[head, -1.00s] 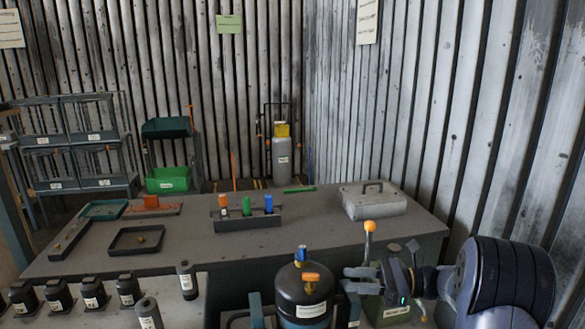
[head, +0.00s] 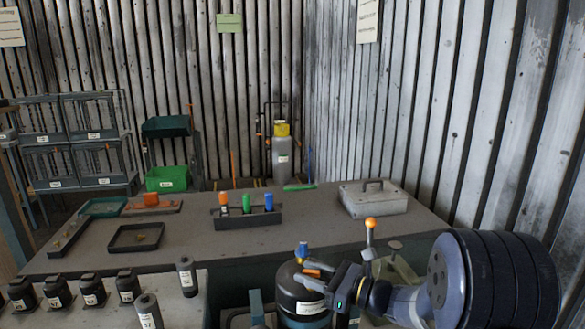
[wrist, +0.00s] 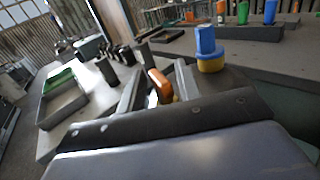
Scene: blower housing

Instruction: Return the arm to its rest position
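My gripper (head: 308,278) is over the top of a black tank (head: 292,309) at the front of the head view. The tank carries a blue-topped fitting (head: 301,252) and an orange handle (head: 311,273). In the wrist view my gripper (wrist: 158,78) has its two fingers spread apart. The orange handle also shows there (wrist: 159,85), in the gap between the fingers. I cannot tell whether a finger touches it. The blue cap with a yellow base (wrist: 208,50) is just right of the fingers. My arm reaches in from the lower right of the head view.
An orange-knobbed lever (head: 370,224) stands close behind my arm. The grey bench (head: 320,229) holds a rack (head: 248,222) with coloured pieces, a grey case (head: 374,200) and a dark tray (head: 136,237). Several black containers (head: 92,290) stand at the front left. The bench's middle right is clear.

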